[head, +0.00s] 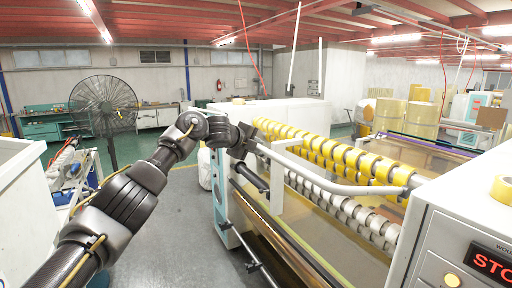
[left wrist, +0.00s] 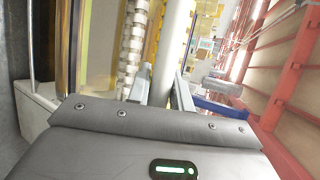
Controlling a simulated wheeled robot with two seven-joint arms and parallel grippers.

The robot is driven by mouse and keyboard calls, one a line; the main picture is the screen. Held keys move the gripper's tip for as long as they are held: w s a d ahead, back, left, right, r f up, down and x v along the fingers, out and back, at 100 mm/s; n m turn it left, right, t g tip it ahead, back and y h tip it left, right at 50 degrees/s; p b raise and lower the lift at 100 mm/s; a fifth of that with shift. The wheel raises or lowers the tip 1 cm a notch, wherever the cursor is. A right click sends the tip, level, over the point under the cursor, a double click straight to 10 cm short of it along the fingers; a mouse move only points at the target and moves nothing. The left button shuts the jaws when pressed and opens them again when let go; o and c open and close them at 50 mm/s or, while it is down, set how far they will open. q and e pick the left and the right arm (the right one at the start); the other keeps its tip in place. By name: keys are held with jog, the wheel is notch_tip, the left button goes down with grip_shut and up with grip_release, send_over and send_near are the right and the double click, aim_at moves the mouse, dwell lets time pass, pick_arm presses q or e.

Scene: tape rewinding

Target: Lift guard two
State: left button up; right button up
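The guard is a pale grey bent bar (head: 340,187) along the front of the rewinding machine, beside the rows of yellow tape rolls (head: 350,157). My left gripper (head: 253,146) is at the bar's far left end. In the left wrist view the bar (left wrist: 172,40) runs between the two fingers of my left gripper (left wrist: 164,84). The fingers stand close on both sides and seem shut on it; the contact itself is partly hidden. My right gripper is not in view.
A white control box (head: 430,240) with a red STOP display stands at the near right. White rolls (head: 340,204) sit below the yellow ones. A black fan (head: 105,105) stands at the back left. The grey floor (head: 190,235) left of the machine is clear.

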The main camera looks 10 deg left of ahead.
pick_arm(q)
jog(key=o, duration=0.3)
jog(key=shift+o, duration=0.2)
jog(key=shift+s+a+b, duration=0.1)
jog(key=shift+s+b, duration=0.1)
jog(key=shift+b, duration=0.15)
jog(key=b+v, duration=0.6)
jog(key=v, duration=0.4)
jog(key=shift+s+r, duration=0.1)
jog(key=shift+s, duration=0.05)
